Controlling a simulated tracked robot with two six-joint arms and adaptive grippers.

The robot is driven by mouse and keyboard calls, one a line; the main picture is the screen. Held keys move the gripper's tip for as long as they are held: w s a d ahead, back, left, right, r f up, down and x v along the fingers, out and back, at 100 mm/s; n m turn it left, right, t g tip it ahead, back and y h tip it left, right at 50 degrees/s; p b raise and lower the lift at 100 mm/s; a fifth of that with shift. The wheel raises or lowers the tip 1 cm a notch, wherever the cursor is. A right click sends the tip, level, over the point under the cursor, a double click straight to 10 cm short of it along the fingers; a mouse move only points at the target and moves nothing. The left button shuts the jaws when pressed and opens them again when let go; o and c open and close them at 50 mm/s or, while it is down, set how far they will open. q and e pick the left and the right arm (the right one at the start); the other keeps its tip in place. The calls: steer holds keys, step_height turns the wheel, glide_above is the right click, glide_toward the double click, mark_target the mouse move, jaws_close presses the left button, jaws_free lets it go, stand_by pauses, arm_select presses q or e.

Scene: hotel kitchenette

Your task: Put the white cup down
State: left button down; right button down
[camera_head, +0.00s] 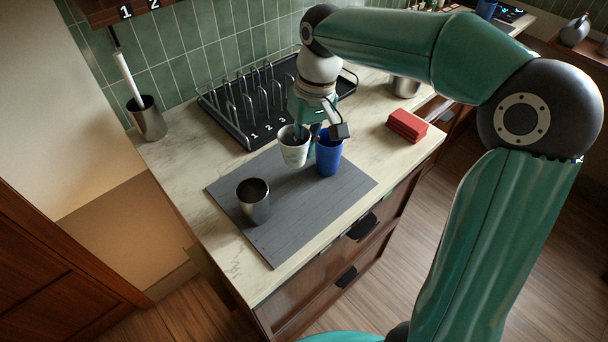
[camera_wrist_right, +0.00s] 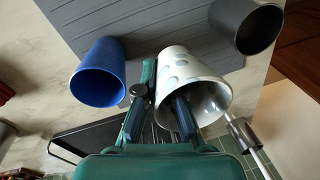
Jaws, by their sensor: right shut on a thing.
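The white cup (camera_head: 293,152) with pale blue-grey spots is upright over the grey mat (camera_head: 345,186), close to the left of the blue cup in the head view. It also shows in the wrist view (camera_wrist_right: 182,64). My right gripper (camera_wrist_right: 162,100) is shut on its wall, one finger inside the cup and one outside. In the head view my right gripper (camera_head: 308,132) is at the cup's rim, partly hidden. I cannot tell whether the cup's base touches the mat. My left gripper is not in view.
The blue cup (camera_head: 329,158) and a dark metal cup (camera_head: 253,200) stand on the mat. A black numbered rack (camera_head: 222,120) is behind. A red block stack (camera_head: 407,125) lies right; a metal holder (camera_head: 148,122) stands left. The mat's front right is clear.

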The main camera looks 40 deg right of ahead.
mark_target(303, 186)
step_height(303, 186, down, 9)
steer(key=shift+r, duration=0.15)
stand_by(0.4)
steer(key=c, duration=1.6)
jaws_free()
step_height(303, 186, up, 12)
steer(key=d, duration=0.1)
steer(key=shift+s+d, duration=0.2)
steer(key=shift+d, duration=0.15)
